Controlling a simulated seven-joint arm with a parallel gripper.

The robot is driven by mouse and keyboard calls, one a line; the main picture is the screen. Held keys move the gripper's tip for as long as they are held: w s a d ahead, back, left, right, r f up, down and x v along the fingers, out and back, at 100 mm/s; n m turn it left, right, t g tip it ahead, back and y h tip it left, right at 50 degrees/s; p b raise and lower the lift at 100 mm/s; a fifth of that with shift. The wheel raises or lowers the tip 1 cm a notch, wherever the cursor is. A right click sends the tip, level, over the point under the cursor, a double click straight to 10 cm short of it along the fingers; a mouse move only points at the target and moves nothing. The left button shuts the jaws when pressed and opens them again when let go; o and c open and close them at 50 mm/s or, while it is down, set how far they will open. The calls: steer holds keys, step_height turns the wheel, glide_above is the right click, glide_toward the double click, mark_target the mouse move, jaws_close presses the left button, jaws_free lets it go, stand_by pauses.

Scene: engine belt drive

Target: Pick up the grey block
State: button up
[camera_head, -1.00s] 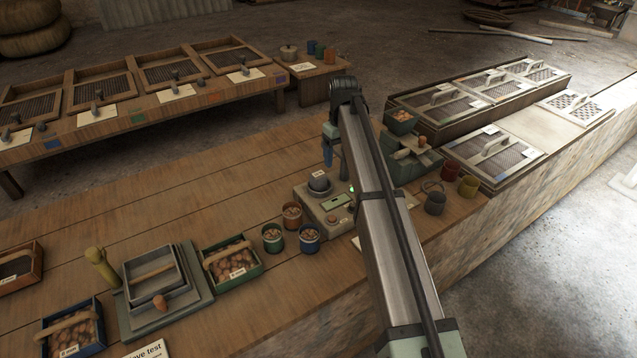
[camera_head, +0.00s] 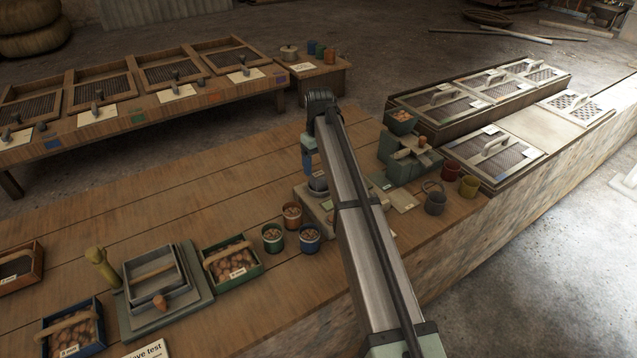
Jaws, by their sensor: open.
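I cannot make out a plain grey block on the wooden bench (camera_head: 150,215). The nearest in look is a grey-green blocky stand (camera_head: 399,171) with a small orange-brown piece on top, right of my arm. A dark grey round pot (camera_head: 318,184) sits on a pale scale-like box, partly hidden by my arm. My gripper (camera_head: 309,170) points down above the bench, just behind and left of that pot. It is open, small and partly hidden, with nothing seen in it.
Small cups of nuts (camera_head: 272,238) stand left of my arm. A green nut tray (camera_head: 231,260) and a stacked sieve stand (camera_head: 156,278) lie further left. Dark cups (camera_head: 435,201) and lidded mesh boxes (camera_head: 495,156) are at the right. The bench's back middle is clear.

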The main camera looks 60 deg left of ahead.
mark_target(318, 174)
steer(key=shift+f, duration=2.7)
steer(key=c, duration=1.2)
step_height(318, 174, up, 9)
steer(key=shift+r, duration=0.1)
steer(key=shift+c, duration=0.2)
steer(key=shift+w+a+f, duration=0.1)
steer(key=shift+w+f, duration=0.15)
steer(key=shift+f, duration=0.4)
